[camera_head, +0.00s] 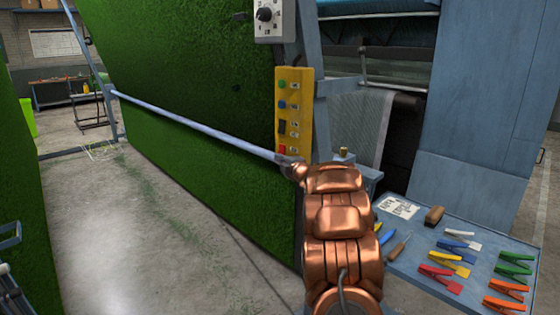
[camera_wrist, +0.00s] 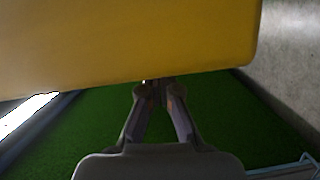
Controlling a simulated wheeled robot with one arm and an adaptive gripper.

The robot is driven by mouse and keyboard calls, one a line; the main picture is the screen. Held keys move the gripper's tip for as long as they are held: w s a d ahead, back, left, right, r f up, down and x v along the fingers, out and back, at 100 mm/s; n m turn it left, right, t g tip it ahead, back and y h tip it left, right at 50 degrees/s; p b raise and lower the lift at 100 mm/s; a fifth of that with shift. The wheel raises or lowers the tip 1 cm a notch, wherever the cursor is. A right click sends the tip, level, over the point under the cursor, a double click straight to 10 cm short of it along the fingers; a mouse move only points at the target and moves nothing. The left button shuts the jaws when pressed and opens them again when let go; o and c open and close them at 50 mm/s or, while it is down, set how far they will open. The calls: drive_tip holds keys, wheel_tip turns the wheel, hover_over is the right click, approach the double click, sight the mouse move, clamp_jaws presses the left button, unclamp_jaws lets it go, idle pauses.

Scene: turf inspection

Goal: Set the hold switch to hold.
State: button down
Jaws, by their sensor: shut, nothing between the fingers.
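A yellow control panel (camera_head: 308,112) stands upright on the machine frame. It carries a green button (camera_head: 282,86), a blue button (camera_head: 282,104), a dark switch (camera_head: 282,127) and a red button (camera_head: 282,149), with small labels beside them too small to read. I cannot tell for sure which is the hold switch. My gripper (camera_wrist: 159,88) is shut and empty, its fingertips at the edge of the yellow panel (camera_wrist: 130,40) in the wrist view. In the head view my copper arm reaches to the panel's lower end and mostly hides the gripper. Contact cannot be told.
A grey box with a black knob (camera_head: 264,15) hangs above the panel. A blue-grey rail (camera_head: 190,128) runs leftward across the green turf (camera_head: 180,70). A blue tray (camera_head: 448,222) with coloured clips and tools lies at right.

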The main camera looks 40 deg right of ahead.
drive_tip(key=shift+d+f+n+b, duration=0.1)
drive_tip(key=shift+d+n+b, duration=0.15)
drive_tip(key=shift+b, duration=0.3)
drive_tip(key=shift+a, duration=0.1)
drive_tip(key=s+a+b, duration=0.6)
drive_tip(key=s, duration=0.3)
drive_tip(key=shift+s+a+f, duration=0.2)
drive_tip(key=shift+s+f, duration=0.15)
drive_tip(key=shift+f, duration=0.1)
idle(0.5)
